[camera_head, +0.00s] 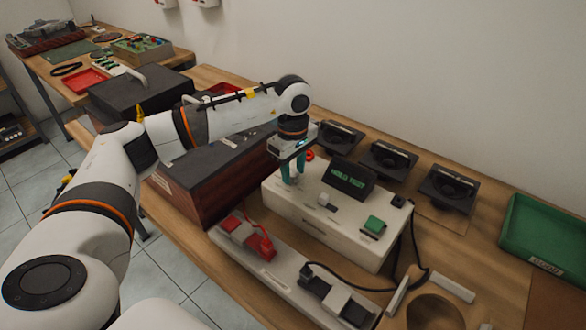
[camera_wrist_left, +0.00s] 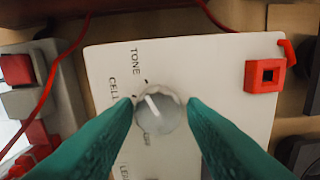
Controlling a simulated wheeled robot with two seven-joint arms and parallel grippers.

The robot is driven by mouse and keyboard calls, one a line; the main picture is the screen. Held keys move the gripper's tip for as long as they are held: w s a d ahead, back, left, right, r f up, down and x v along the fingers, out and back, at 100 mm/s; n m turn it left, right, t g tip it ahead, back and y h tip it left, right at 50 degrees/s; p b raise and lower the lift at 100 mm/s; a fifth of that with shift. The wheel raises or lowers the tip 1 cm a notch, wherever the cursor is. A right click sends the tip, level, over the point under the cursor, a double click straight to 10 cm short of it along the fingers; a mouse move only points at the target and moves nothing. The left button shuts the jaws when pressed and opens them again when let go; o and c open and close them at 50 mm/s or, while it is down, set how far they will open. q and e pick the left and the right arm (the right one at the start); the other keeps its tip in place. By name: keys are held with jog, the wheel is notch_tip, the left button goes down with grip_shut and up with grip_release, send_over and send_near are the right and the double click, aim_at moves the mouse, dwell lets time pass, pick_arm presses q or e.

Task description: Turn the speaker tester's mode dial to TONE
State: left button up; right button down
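The speaker tester (camera_head: 300,205) is a cream box on the bench, with a small tilted screen showing green text. Its mode dial (camera_wrist_left: 160,112) is a round silver-grey knob with a white pointer line, seen in the left wrist view. The line points up and left, toward the TONE and neighbouring label side; the exact mark is unclear. My left gripper (camera_head: 293,168) reaches down to the tester's far left part. Its teal fingers (camera_wrist_left: 160,104) lie close against both sides of the dial. In the head view they hide the dial. My right gripper is not in view.
A green button (camera_head: 373,226) and a white knob (camera_head: 325,200) stand on the tester's top. A dark-topped wooden box (camera_head: 210,165) stands close on its left. Speakers (camera_head: 450,187) sit behind, a green tray (camera_head: 545,240) at right. Red clips (camera_head: 247,237) and cables lie in front.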

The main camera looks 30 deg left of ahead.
aim_at(293, 172)
pick_arm(q)
jog(key=shift+o, duration=1)
notch_tip(293, 172, up, 12)
